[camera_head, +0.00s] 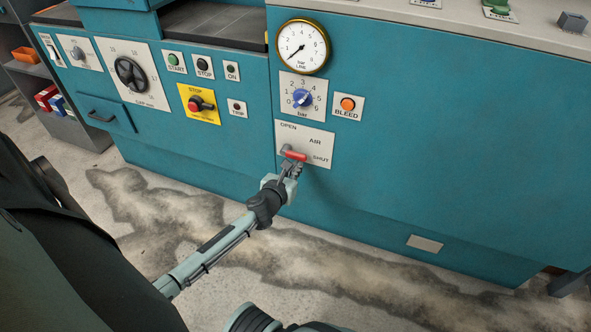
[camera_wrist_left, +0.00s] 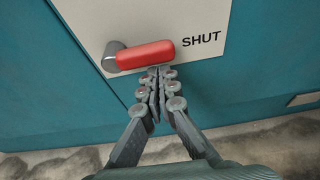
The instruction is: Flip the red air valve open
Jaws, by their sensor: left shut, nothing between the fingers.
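The red air valve handle (camera_head: 294,155) is on a white plate (camera_head: 318,136) marked OPEN, AIR and SHUT, on the teal machine front. The handle lies about level, pointing right toward SHUT; in the left wrist view the red handle (camera_wrist_left: 146,55) extends right from its grey pivot (camera_wrist_left: 112,55). My left gripper (camera_head: 298,168) is shut and empty, with its fingertips (camera_wrist_left: 158,72) just below the handle. I cannot tell whether they touch it. My right gripper is not seen.
Above the plate are a blue bar knob (camera_head: 302,98), an orange BLEED button (camera_head: 348,104) and a round gauge (camera_head: 302,47). The stained floor (camera_head: 225,215) in front is clear.

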